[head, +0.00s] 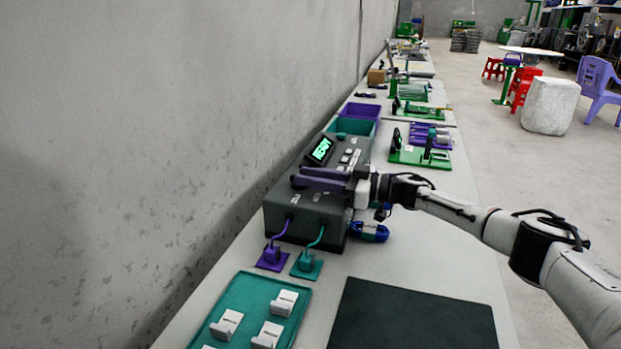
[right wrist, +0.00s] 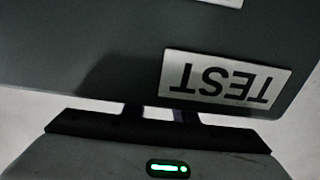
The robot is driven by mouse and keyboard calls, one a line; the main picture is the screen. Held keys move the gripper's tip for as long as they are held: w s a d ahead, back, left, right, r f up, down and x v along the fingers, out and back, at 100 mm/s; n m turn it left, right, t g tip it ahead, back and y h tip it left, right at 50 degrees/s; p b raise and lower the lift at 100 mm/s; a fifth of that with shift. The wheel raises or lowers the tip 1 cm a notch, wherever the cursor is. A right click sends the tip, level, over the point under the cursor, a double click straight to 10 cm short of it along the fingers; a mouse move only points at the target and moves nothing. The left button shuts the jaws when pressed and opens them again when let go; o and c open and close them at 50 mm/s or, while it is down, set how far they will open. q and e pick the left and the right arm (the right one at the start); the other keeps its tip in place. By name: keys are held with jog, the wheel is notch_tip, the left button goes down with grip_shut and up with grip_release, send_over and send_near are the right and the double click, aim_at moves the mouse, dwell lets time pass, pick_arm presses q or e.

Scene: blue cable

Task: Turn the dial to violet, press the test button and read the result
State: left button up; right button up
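The dark grey tester box (head: 278,217) stands on the bench by the wall. Its tilted screen (head: 322,150) shows green characters too small to read surely. My right gripper (head: 298,179) reaches in from the right, its two purple-grey fingers lying over the box top. A gap shows between the fingers, but whether they hold something at their tips is hidden. The dial and its setting cannot be made out. In the right wrist view a white TEST label (right wrist: 225,80) appears upside down on the box. The test button is not clear there. My left gripper is out of view.
A violet plug (head: 272,256) and a teal plug (head: 306,263) have cords running to the box. A blue cable coil (head: 372,233) lies to its right. A teal tray (head: 243,297) with white pieces and a dark mat (head: 410,318) lie in front. Bins (head: 360,110) stand behind.

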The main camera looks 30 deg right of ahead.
jog(key=shift+s, duration=0.1)
jog(key=v, duration=1)
jog(key=shift+s, duration=0.1)
dwell(0.5)
